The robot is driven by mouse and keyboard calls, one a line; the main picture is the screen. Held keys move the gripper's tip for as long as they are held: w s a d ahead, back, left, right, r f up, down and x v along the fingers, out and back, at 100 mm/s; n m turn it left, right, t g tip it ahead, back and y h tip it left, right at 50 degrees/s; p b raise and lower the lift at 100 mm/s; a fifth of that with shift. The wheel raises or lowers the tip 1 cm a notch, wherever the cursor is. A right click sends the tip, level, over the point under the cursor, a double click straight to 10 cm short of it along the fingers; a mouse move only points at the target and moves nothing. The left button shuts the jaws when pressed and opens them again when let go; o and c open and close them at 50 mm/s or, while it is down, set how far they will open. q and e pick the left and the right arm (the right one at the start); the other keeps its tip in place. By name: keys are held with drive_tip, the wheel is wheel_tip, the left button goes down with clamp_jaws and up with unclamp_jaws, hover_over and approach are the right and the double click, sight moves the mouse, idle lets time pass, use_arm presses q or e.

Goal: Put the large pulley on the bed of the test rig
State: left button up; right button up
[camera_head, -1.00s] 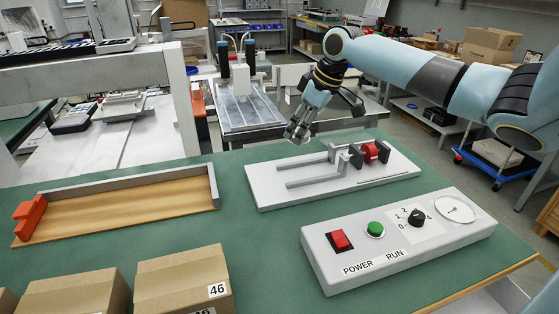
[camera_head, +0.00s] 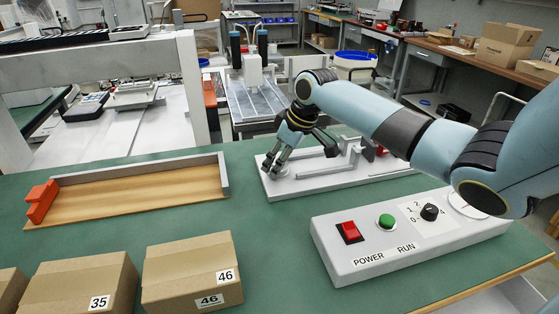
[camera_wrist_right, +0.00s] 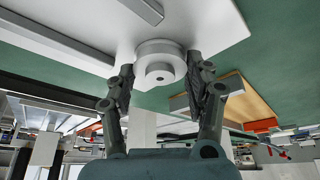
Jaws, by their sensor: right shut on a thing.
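The large pulley, a pale grey stepped disc with a round hub (camera_wrist_right: 160,72), sits between the two fingers of my right gripper (camera_wrist_right: 163,85) in the right wrist view. My right gripper (camera_head: 277,169) is shut on it at the left end of the test rig's white bed (camera_head: 290,190). The pulley is at or very close to the bed surface; I cannot tell whether it touches. In the head view the fingers hide most of the pulley. Grey rails and a bracket (camera_head: 350,155) stand on the bed. My left gripper is not in view.
A control box (camera_head: 410,235) with a red switch, green button and dial stands in front of the rig. A wooden tray (camera_head: 140,198) with a red block lies left. Cardboard boxes (camera_head: 190,265) line the front edge. Green tabletop between them is clear.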

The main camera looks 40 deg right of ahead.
drive_tip(key=o, duration=0.9)
drive_tip(key=p+v, duration=0.2)
drive_tip(key=v, duration=1)
